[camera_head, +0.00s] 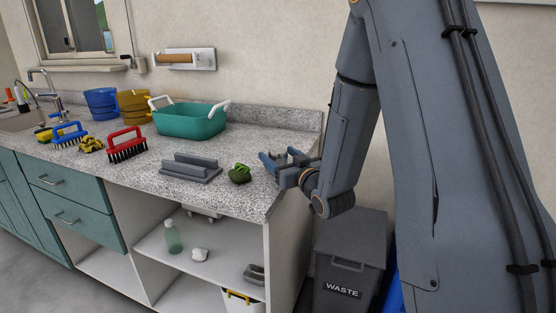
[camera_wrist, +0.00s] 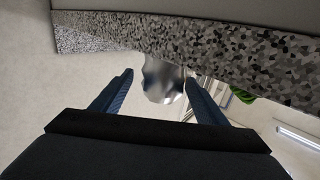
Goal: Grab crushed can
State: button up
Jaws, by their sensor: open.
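The crushed can (camera_wrist: 163,84) is a shiny, crumpled silver shape in the wrist view, seen between and just beyond my fingertips. My gripper (camera_wrist: 158,79) is open, with one blue finger on each side of the can in the picture. I cannot tell whether either finger touches it. In the head view, my gripper (camera_head: 273,168) is at the right end of the speckled counter (camera_head: 225,205). The can is not clearly distinguishable from the gripper there.
A green object (camera_head: 239,174) and a grey two-part block (camera_head: 190,168) are left of my gripper. Brushes, a teal basin (camera_head: 190,121) and buckets stand farther left. A grey waste bin (camera_head: 349,262) stands beyond the counter's right end. Open shelves are below.

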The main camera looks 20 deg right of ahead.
aim_at(272, 150)
jog(key=x, duration=0.4)
jog(key=shift+w+a+p, duration=0.2)
jog(key=shift+a+p, duration=0.1)
jog(key=shift+p, duration=0.05)
jog(key=c, duration=1.1)
jog(key=shift+r, duration=0.1)
